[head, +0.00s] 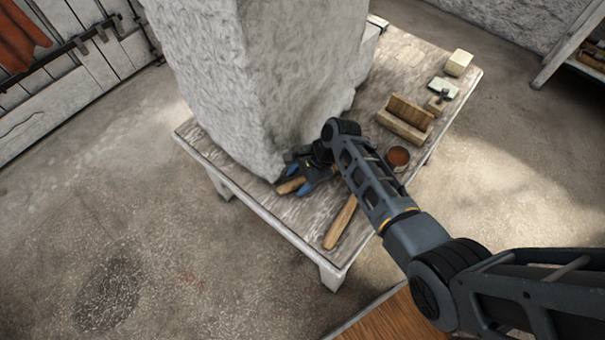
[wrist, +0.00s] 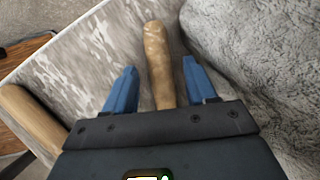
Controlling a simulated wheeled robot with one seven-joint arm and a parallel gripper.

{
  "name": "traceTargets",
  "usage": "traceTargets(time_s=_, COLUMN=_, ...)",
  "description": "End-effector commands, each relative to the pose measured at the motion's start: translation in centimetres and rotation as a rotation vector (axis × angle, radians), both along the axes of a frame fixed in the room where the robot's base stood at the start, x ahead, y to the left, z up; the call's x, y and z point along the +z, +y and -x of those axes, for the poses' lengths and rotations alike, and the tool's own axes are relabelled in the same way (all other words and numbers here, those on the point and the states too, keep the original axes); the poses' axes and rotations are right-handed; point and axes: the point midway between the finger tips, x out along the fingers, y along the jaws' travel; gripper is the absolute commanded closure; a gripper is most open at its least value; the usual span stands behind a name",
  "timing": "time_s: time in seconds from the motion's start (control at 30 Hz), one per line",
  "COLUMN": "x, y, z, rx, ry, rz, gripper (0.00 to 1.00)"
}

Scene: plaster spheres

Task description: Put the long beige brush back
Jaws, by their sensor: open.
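A long beige handle, apparently the brush, lies on the worn table (head: 300,222) beside the rough stone block; its near end shows in the head view (head: 290,186). In the wrist view the handle (wrist: 156,50) runs between the two blue fingers of my gripper (wrist: 159,68), with a gap on each side. My gripper (head: 307,180) is open, low over the table. My gripper hides the handle's other end, so no bristles show. A second wooden handle (head: 340,222) lies near the table's front corner and also shows at left in the wrist view (wrist: 32,125).
The large stone block (head: 255,75) stands close beside my gripper. To the right on the table are a round pot with brown contents (head: 398,157), a wooden holder (head: 405,120), a small green-and-wood tool (head: 440,92) and a pale block (head: 458,63).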

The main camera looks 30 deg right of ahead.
Motion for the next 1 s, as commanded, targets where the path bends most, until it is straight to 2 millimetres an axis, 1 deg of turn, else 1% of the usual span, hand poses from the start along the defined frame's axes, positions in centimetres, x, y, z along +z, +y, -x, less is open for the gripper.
traceTargets(time_s=0.17, x=1.8, y=-0.9, z=0.3, rx=-0.003, ry=-0.001, rz=0.001, gripper=0.44)
traceTargets(time_s=0.4, x=6.1, y=-3.0, z=1.1, rx=-0.003, ry=-0.003, rz=0.001, gripper=0.44)
traceTargets(time_s=0.6, x=9.1, y=-4.4, z=1.7, rx=-0.001, ry=-0.003, rz=0.0, gripper=0.44)
traceTargets(time_s=0.7, x=9.9, y=-4.8, z=1.9, rx=-0.001, ry=-0.002, rz=0.0, gripper=0.44)
traceTargets(time_s=0.8, x=10.4, y=-5.0, z=2.0, rx=-0.001, ry=0.0, rz=0.0, gripper=0.44)
traceTargets(time_s=1.0, x=10.6, y=-5.1, z=2.0, rx=-0.001, ry=0.0, rz=0.0, gripper=0.44)
